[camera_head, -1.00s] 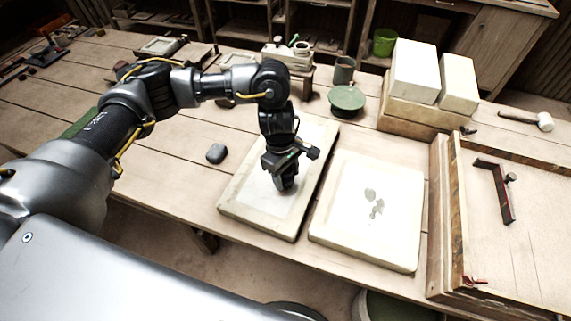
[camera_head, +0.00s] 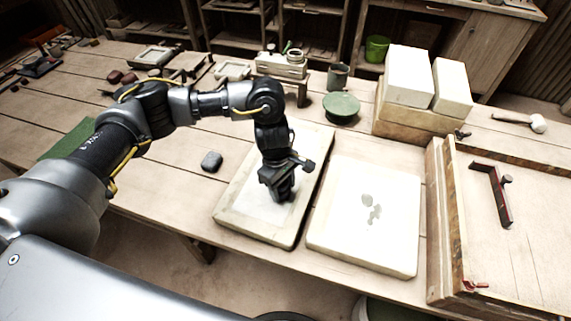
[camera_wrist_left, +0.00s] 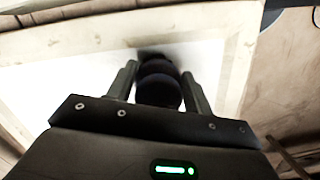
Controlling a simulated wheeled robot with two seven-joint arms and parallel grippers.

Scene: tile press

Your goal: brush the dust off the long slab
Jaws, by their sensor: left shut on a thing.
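A long pale slab (camera_head: 240,218) with a raised border lies on the bench, and my left gripper (camera_head: 282,197) is over its inner face. In the left wrist view the gripper (camera_wrist_left: 160,85) is shut on a dark, rounded brush handle (camera_wrist_left: 158,88). The brush's lower end is dark and sits at or just above the white inner face of the slab (camera_wrist_left: 236,60); I cannot tell if it touches. Dust on the slab is not clear to see. My right gripper is not in view.
A second pale slab (camera_head: 337,240) with grey-green marks (camera_head: 371,208) lies to the right. A dark grey stone (camera_head: 212,161) lies on the bench to the left. A green round-topped stand (camera_head: 341,107), white blocks (camera_head: 409,76) and a wooden frame (camera_head: 447,250) stand around.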

